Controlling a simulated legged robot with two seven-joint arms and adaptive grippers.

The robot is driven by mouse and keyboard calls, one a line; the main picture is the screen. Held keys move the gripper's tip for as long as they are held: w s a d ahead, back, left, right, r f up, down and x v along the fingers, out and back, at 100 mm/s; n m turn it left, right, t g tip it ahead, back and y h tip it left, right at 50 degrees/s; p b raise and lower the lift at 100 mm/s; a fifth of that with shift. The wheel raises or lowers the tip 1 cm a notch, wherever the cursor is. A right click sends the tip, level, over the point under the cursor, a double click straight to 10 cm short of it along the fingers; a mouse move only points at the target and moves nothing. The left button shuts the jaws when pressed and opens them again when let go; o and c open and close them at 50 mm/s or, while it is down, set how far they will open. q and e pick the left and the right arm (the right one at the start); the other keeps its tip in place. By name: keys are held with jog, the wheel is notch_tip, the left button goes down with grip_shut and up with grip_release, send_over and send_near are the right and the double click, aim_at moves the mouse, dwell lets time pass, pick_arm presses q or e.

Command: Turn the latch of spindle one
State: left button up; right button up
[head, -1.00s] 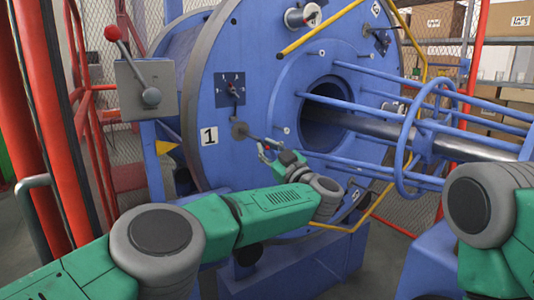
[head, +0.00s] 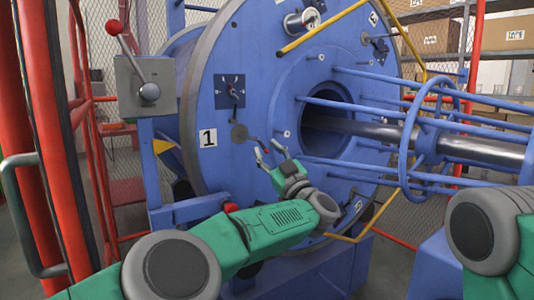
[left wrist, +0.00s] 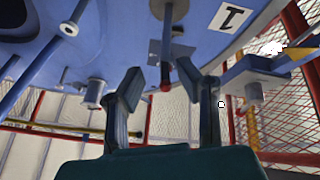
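The latch of spindle one (head: 240,132) is a grey round plate with a thin lever on the blue disc face, right of the white "1" label (head: 208,138). In the left wrist view a grey rod with a red tip (left wrist: 165,86) shows between the fingers, apparently the latch lever. My left gripper (head: 267,152) is open and empty, just below and right of the latch. Its two fingers stand apart in the left wrist view (left wrist: 160,80), on either side of the rod, with no clear contact. My right gripper is out of view; only part of that arm shows.
A dark blue dial plate (head: 230,91) sits above the latch. Blue guide rods and a blue ring (head: 412,145) surround a steel shaft (head: 450,145) at right. A lever box with a red knob (head: 147,85) stands at left. A yellow bar (head: 365,225) runs below.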

pick_arm(q)
jog(key=shift+s, duration=0.1)
jog(key=v, duration=1.2)
jog(key=shift+f, duration=0.2)
jog(key=shift+w, duration=0.2)
